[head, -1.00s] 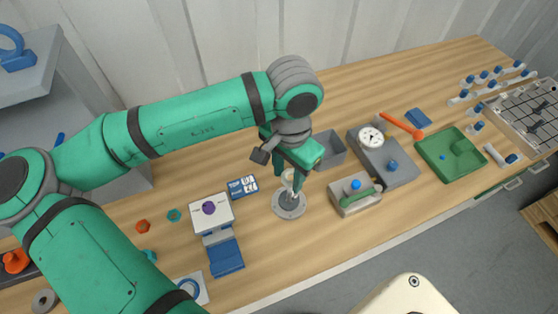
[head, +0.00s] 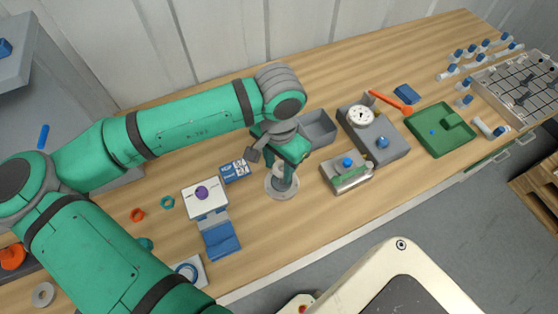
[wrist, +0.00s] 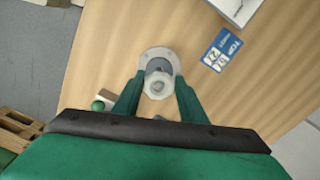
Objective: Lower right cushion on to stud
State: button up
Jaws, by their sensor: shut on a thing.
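My gripper (wrist: 157,84) points down and is shut on a pale, translucent cushion (wrist: 158,87), which sits between the green fingertips in the wrist view. A round grey base (wrist: 150,54) lies beneath it on the bench. In the head view my gripper (head: 284,183) stands over the same round base (head: 281,194). The cushion is mostly hidden by the fingers there. The stud is hidden under the cushion and fingers, so I cannot tell whether the cushion touches it.
A grey bin (head: 318,127) stands just behind my gripper. A box with a blue knob and green handle (head: 346,175) is to the right. A blue card (head: 236,171) and a white box with a purple knob (head: 203,197) are to the left. Bare bench lies in front.

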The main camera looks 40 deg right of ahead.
aim_at(279, 171)
jog(key=shift+f, duration=1.6)
jog(key=o, duration=1.1)
notch_tip(279, 171, up, 11)
jog(key=shift+f, duration=0.1)
jog(key=shift+w, duration=0.1)
